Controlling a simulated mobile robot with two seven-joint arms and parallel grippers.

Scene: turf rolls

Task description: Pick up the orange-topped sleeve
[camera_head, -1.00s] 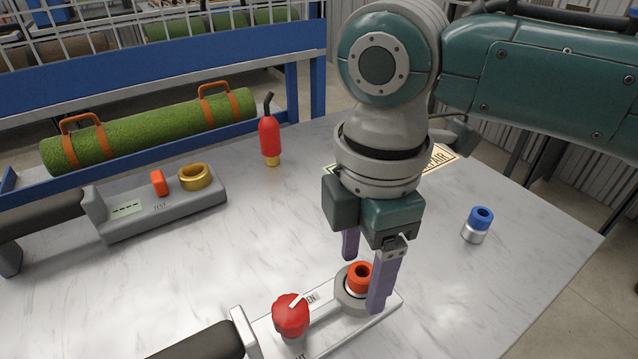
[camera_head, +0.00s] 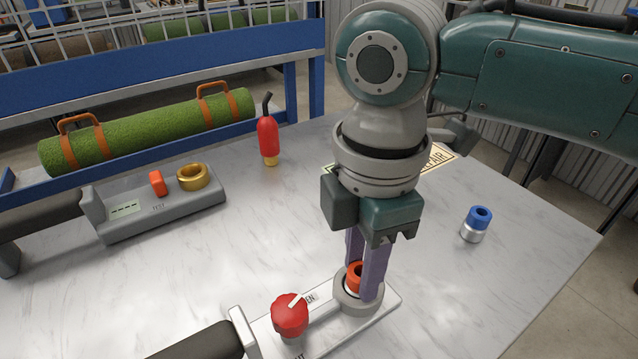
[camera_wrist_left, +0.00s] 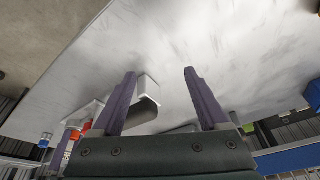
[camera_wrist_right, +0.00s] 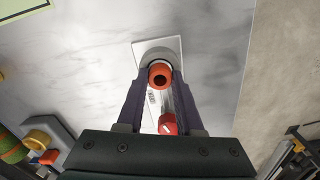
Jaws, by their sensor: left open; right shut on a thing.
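The orange-topped sleeve (camera_head: 354,277) stands upright in the grey round socket (camera_head: 358,304) of a white fixture on the table. My right gripper (camera_head: 365,290) points down and is shut on the sleeve, one purple finger on each side. The right wrist view shows the orange ring top (camera_wrist_right: 160,76) between the two fingertips. The sleeve's lower part is hidden by the socket and a finger. My left gripper (camera_wrist_left: 160,80) is open and empty in its own wrist view; it is not in the head view.
A red knob (camera_head: 290,315) stands on the same fixture, left of the socket. A blue-topped sleeve (camera_head: 476,224) stands at the right. A grey test stand (camera_head: 150,222) with a brass ring (camera_head: 193,177) and a red bottle (camera_head: 268,137) are at the back left. The table's middle is clear.

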